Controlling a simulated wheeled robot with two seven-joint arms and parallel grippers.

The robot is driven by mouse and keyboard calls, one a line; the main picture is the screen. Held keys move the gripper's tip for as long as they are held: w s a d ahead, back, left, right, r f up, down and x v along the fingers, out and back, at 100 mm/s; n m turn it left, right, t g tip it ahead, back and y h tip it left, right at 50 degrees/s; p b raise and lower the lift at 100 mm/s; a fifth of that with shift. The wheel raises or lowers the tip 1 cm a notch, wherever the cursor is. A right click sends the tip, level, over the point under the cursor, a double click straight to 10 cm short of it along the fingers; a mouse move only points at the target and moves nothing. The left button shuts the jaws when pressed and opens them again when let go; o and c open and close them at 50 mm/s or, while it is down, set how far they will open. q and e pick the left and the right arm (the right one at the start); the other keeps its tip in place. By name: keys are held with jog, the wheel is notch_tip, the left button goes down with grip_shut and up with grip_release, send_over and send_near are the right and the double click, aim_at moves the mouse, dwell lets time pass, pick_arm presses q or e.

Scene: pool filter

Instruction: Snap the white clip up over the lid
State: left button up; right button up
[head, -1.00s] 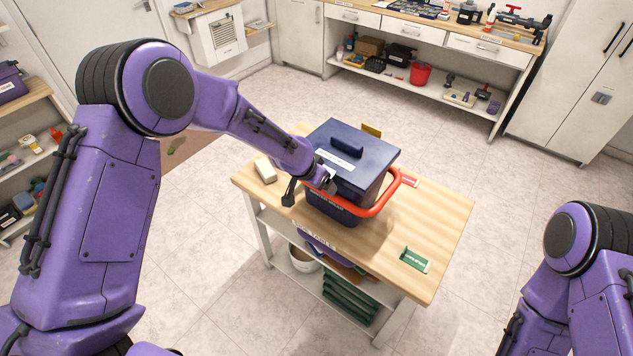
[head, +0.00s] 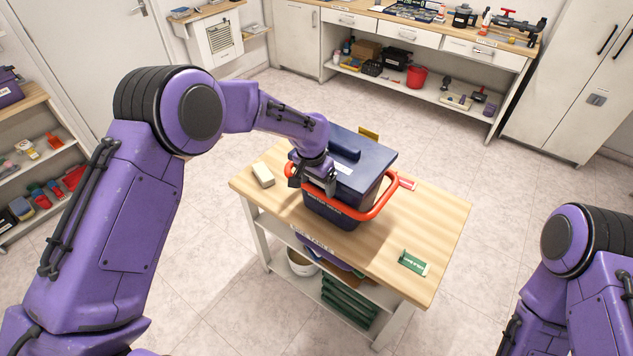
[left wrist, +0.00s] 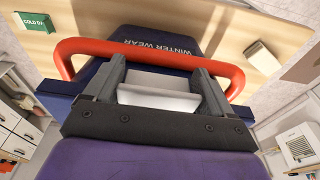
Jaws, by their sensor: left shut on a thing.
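The dark blue box (head: 330,210) stands upright on the table with its blue lid (head: 372,161) on top. Its red handle (head: 386,203) hangs around the front and right side; it also shows in the left wrist view (left wrist: 75,47). My left gripper (head: 318,186) is at the box's front, near the lid's front edge. In the left wrist view the white clip (left wrist: 158,97) sits between the fingers of the left gripper (left wrist: 160,80), which is shut on it. The head view hides the clip behind the gripper. My right gripper is out of view.
The wooden table (head: 435,205) has free room right of the box. A beige block (head: 263,174) lies at its left, a green card (head: 413,262) at the front right and a red card (head: 407,184) behind the handle. Shelves, a bench and a cabinet stand along the walls.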

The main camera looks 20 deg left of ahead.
pick_arm(q)
jog(key=o, duration=0.9)
jog(key=shift+d, duration=0.1)
jog(key=shift+r, duration=0.3)
jog(key=r+b, duration=0.1)
jog(key=r, duration=0.2)
jog(key=s+r+b, duration=0.1)
jog(key=r, duration=0.2)
jog(key=r+b, duration=0.1)
jog(key=r, duration=0.2)
jog(key=shift+s+a+r, duration=0.2)
jog(key=shift+a+r, duration=0.1)
jog(key=shift+r, duration=0.05)
